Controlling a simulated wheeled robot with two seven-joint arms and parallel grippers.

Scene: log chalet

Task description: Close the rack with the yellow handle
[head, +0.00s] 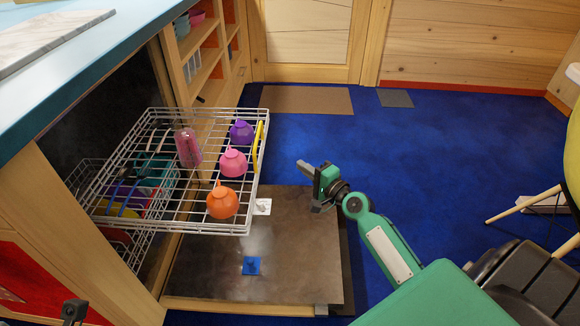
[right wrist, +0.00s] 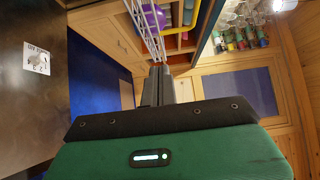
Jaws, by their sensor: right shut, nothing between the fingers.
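The upper wire rack (head: 150,224) is pulled far out of the dishwasher on the left in the head view. Its yellow handle (head: 258,147) is on its right, outer edge. The handle also shows as a yellow bar (right wrist: 182,48) at the top of the right wrist view. My right gripper (head: 304,168) is shut and empty, to the right of the handle and apart from it in the head view. Its closed fingers (right wrist: 160,72) show in the right wrist view below the rack's wires. A small dark part at the bottom left may be my left gripper (head: 74,311); its jaws are unclear.
Orange (head: 222,203), pink (head: 233,162) and purple (head: 241,132) cups and a pink tumbler (head: 188,147) stand on the rack. The open dishwasher door (head: 215,270) lies flat below. A lower rack (head: 130,245) is partly hidden. Blue floor (head: 410,160) is free to the right.

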